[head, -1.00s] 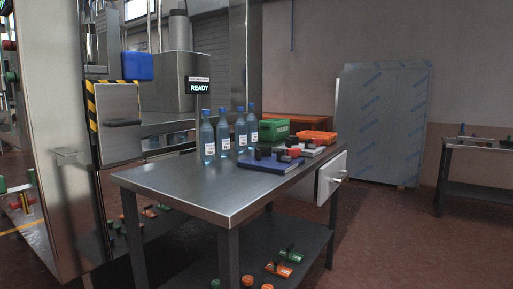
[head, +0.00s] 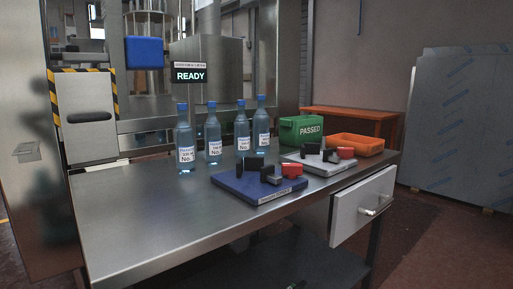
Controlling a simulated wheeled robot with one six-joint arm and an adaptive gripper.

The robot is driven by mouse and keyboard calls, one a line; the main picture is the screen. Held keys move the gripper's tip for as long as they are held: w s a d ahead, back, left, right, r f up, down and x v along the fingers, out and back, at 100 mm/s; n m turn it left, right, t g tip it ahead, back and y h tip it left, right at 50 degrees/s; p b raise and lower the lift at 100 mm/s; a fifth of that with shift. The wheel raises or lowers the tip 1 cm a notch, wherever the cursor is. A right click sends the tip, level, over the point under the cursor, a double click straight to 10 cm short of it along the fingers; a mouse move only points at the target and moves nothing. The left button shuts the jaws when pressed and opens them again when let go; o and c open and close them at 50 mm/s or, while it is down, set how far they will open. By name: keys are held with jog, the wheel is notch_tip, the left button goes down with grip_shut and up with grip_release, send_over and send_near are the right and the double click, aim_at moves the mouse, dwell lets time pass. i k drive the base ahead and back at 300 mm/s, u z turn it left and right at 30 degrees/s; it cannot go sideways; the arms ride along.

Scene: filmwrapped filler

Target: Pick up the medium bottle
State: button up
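Several clear blue-tinted bottles with blue caps and white labels stand upright in a row on the metal table (head: 140,215) in the head view. They are the leftmost bottle (head: 184,138), the second bottle (head: 213,138), the third bottle (head: 242,132) and the rightmost bottle (head: 262,127). They look much alike, and I cannot tell which one is the medium bottle. The label text is too small to read in full. My gripper is not in view.
A blue tray (head: 238,186) and a grey tray (head: 318,168) with black and red pieces lie right of the bottles. Behind are a green "PASSED" bin (head: 301,131) and an orange bin (head: 356,145). A drawer (head: 362,205) stands out at the right. The table's front left is clear.

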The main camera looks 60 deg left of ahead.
aim_at(213, 127)
jog(key=i, duration=1.5)
jog(key=u, duration=3.2)
